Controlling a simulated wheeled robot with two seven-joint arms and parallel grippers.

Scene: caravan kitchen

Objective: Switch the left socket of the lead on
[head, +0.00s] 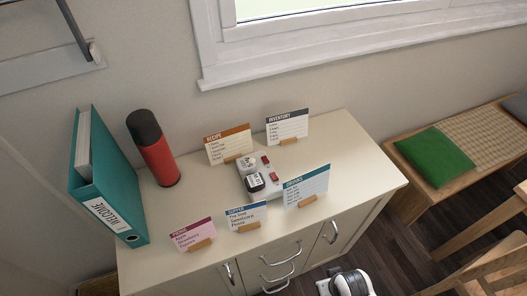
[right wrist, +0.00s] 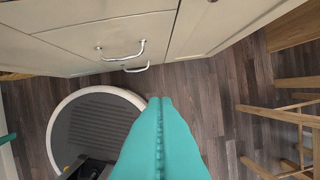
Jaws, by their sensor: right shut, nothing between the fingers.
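The lead (head: 263,169) is a white socket block on the cream cabinet top, among small standing cards. A white plug (head: 247,166) and a black plug (head: 256,183) sit in it. Beside them are two red switches, one farther back (head: 265,160) and one nearer the front (head: 273,177). Their on or off positions are too small to tell. My right gripper (right wrist: 160,102) shows teal fingers pressed together, empty, over the floor in front of the cabinet drawers. It is well away from the lead, which is outside the right wrist view.
Cards surround the lead: recipe (head: 228,144), inventory (head: 287,127), teal-headed (head: 306,187), supper (head: 246,216) and pink-headed (head: 193,235). A red flask (head: 158,160) and teal binder (head: 103,180) stand left. Cabinet top is clear at right. A wooden bench (head: 407,190) stands beyond.

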